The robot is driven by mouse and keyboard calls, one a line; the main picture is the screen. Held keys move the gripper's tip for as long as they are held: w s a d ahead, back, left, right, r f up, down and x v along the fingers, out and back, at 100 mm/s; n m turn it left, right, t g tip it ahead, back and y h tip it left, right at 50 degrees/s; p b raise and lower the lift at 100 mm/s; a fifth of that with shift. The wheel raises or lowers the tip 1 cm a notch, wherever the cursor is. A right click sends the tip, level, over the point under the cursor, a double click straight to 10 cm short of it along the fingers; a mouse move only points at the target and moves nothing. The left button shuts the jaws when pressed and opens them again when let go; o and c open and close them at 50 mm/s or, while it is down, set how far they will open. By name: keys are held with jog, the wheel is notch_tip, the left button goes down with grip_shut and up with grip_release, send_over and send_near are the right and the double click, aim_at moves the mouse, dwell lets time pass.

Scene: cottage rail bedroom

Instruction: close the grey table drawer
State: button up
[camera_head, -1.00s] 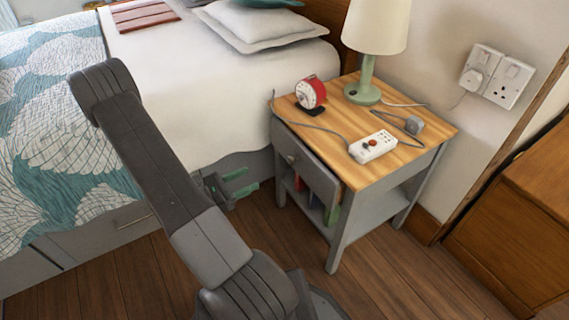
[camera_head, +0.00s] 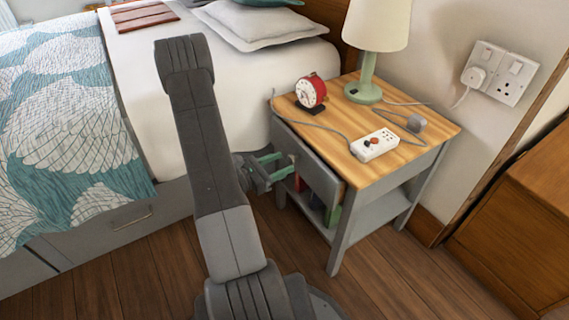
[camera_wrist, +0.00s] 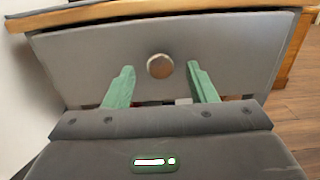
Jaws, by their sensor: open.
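The grey table drawer (camera_head: 318,178) is under the wooden top of the bedside table (camera_head: 410,152). Its front stands out a little from the table frame, with a dark gap along its top edge. In the wrist view the drawer front (camera_wrist: 90,62) fills most of the picture, and its round metal knob (camera_wrist: 160,66) sits in the middle. My gripper (camera_head: 280,165) is open, its green fingers pointing at the drawer front. In the wrist view the fingers lie on either side of the knob. I cannot tell whether they touch the drawer.
On the table top are a red alarm clock (camera_head: 311,92), a lamp (camera_head: 373,45), a white power strip (camera_head: 374,145) and loose cables. The bed (camera_head: 110,120) is on the left. A wooden cabinet (camera_head: 520,220) stands at the right. Floor shows before the table.

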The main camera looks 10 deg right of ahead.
jog(key=shift+x, duration=1)
grip_shut()
